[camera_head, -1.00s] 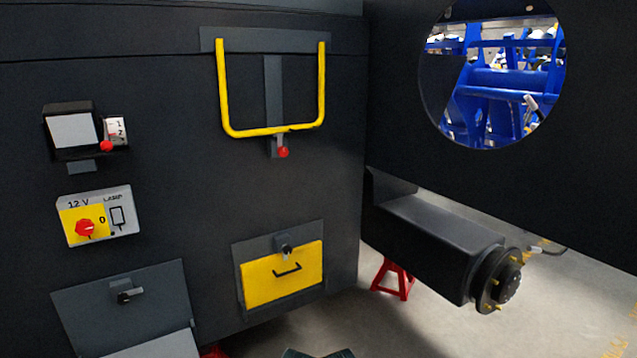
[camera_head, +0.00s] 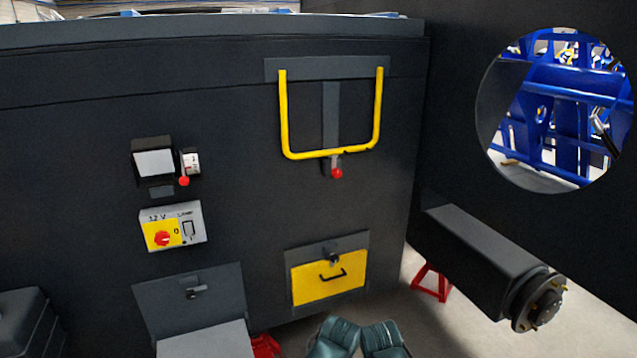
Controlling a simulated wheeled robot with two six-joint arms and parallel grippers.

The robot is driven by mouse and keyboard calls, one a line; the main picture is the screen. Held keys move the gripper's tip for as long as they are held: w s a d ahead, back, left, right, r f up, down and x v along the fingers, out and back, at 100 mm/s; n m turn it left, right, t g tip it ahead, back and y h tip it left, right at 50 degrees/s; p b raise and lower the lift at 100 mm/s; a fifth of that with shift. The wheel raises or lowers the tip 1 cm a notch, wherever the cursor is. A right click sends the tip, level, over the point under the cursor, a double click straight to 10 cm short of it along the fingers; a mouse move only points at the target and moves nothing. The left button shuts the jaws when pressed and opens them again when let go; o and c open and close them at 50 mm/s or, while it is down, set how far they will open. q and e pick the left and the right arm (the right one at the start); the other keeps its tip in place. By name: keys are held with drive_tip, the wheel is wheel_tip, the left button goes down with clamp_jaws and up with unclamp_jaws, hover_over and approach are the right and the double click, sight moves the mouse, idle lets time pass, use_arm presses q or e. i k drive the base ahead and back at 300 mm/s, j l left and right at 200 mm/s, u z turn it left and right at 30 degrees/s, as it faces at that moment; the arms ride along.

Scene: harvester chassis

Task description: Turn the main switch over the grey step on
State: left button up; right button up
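The main switch is a red knob (camera_head: 162,239) on a yellow plate, on a pale box marked "12 V" with a "0" right of the knob. The knob's exact angle is too small to tell. A lamp switch (camera_head: 188,229) sits on the same box at right. Below the box, a dark hinged panel (camera_head: 175,277) with a small black latch (camera_head: 193,293) stands over a light grey step (camera_head: 205,342), which is cut by the bottom edge. Neither of my grippers is in view.
Above the box are a grey display (camera_head: 155,163) and a red-tipped lever (camera_head: 184,181). A yellow bar (camera_head: 286,115) and yellow flap (camera_head: 328,279) lie right. An axle (camera_head: 480,250) juts out at right. Two teal boot-like things (camera_head: 335,338) show at bottom; a black case (camera_head: 25,320) is lower left.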

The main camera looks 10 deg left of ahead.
sight(162, 238)
drive_tip(key=u, duration=1.25)
